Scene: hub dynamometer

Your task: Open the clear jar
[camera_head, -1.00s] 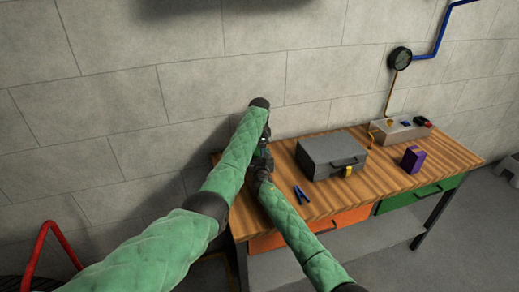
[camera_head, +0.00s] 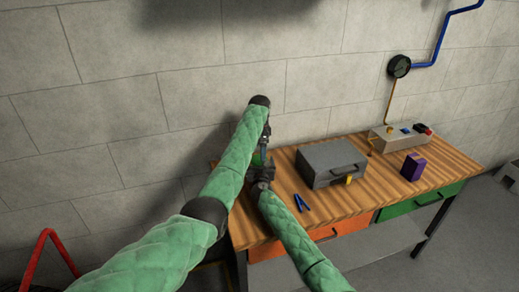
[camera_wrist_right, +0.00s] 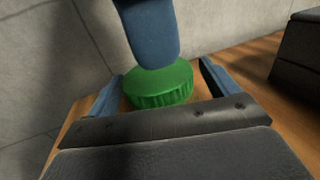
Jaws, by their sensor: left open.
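The jar's ribbed green lid (camera_wrist_right: 160,85) is in the middle of the right wrist view. A sliver of green also shows between my grippers in the head view (camera_head: 257,159). The jar's clear body is hidden. My right gripper (camera_wrist_right: 162,72) has one blue finger on each side of the jar, below the lid's top; whether they touch it is hidden. My left gripper (camera_head: 264,146) points down from above. One of its blue fingers covers the far part of the lid in the right wrist view, and I cannot tell whether it touches.
The wooden bench (camera_head: 290,215) stands against a block wall. On it are a grey case (camera_head: 332,160), blue-handled pliers (camera_head: 301,203), a purple box (camera_head: 413,166) and a beige control box (camera_head: 398,137). The bench front between pliers and purple box is clear.

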